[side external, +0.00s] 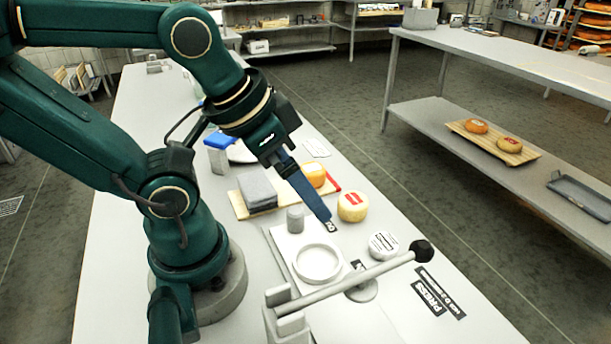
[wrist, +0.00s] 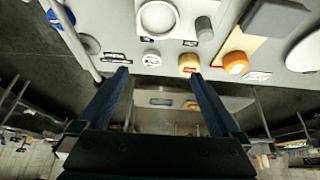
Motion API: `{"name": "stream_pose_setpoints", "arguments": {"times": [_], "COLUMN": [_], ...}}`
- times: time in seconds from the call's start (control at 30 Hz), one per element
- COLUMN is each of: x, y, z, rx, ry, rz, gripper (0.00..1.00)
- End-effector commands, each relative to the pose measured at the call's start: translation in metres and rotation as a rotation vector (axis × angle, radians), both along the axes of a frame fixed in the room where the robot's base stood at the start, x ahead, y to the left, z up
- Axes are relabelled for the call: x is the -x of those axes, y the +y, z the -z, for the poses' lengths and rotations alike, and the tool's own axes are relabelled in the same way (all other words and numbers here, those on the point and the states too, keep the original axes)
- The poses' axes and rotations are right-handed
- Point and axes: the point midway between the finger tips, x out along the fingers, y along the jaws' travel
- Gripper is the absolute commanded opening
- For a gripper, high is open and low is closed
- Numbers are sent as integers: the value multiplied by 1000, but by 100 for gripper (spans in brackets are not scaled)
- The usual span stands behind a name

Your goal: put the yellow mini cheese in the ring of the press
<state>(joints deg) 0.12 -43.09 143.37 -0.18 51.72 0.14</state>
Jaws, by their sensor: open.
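The yellow mini cheese (side external: 352,206) is a small pale-yellow wheel with a red label on the table, and it also shows in the wrist view (wrist: 188,63). The press ring (side external: 317,262) is a white, empty ring on a pale board; it also shows at the top of the wrist view (wrist: 158,17). My gripper (side external: 328,224) is above the table, left of the yellow cheese in the side view. In the wrist view its two blue fingers (wrist: 158,75) are wide apart with nothing between them. The far finger is hidden in the side view.
A white cheese (side external: 383,245) lies near the press lever (side external: 350,283), whose bar ends in a black knob (side external: 421,250). An orange cheese (side external: 314,174) and a grey block (side external: 257,192) are on a wooden board. A grey cylinder (side external: 295,218) stands behind the ring.

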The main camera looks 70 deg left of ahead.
Motion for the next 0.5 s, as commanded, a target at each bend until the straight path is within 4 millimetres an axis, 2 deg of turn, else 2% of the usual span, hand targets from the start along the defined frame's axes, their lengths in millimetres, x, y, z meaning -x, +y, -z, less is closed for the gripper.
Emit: {"name": "stream_pose_setpoints", "arguments": {"times": [0.3, 0.5], "x": [-1, -29], "y": [1, 4], "z": [-2, -26], "rx": [-18, -74], "ry": [-3, -6], "rz": [28, 111], "gripper": [100, 100]}}
